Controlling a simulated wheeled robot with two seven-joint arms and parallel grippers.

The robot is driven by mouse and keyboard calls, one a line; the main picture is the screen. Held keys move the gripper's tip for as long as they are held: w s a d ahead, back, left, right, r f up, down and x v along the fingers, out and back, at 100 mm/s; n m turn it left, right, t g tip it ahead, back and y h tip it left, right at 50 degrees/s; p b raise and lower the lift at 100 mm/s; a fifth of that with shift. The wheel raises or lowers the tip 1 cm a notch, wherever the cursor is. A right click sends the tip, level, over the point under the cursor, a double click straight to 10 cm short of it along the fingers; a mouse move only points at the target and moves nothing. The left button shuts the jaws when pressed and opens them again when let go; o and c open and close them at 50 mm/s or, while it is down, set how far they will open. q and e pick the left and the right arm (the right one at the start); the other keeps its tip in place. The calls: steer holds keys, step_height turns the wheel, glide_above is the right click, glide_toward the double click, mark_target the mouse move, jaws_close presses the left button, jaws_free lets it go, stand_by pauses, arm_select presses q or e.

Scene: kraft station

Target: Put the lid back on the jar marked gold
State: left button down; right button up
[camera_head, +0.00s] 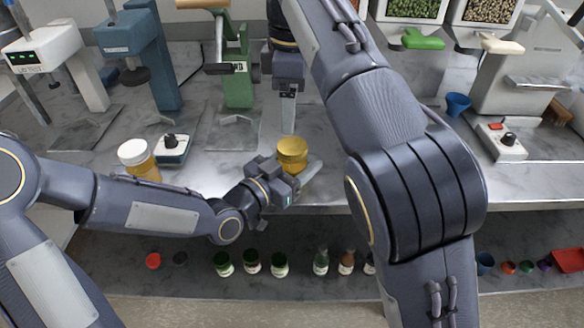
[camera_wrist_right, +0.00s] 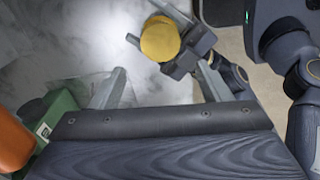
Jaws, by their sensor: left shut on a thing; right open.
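A jar with amber contents and a gold lid (camera_head: 292,147) is at the bench's front edge, about the middle of the head view. The lid appears to sit on top of the jar; I cannot tell whether it is seated. My left gripper (camera_head: 297,176) is shut on this gold-topped jar from the side. It also shows in the right wrist view (camera_wrist_right: 160,39), upper middle. My right gripper (camera_head: 288,97) is open and empty behind the jar, pointing down; its spread fingers show in the right wrist view (camera_wrist_right: 158,86). The gripped part is partly hidden by the left fingers.
A white-lidded amber jar (camera_head: 134,153) stands left on the bench, near a small scale (camera_head: 172,150). Machines line the back, including a green press (camera_head: 237,75). A blue cup (camera_head: 457,104) stands right. Small bottles (camera_head: 251,262) and a red tray (camera_head: 569,260) are on the lower shelf.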

mark_target(292, 145)
steer(key=shift+s+d+r+n, duration=0.15)
steer(key=shift+d+r+n, duration=0.05)
steer(key=shift+n, duration=0.1)
steer(key=shift+f, duration=4)
steer(key=c, duration=1)
steer(key=m, duration=0.3)
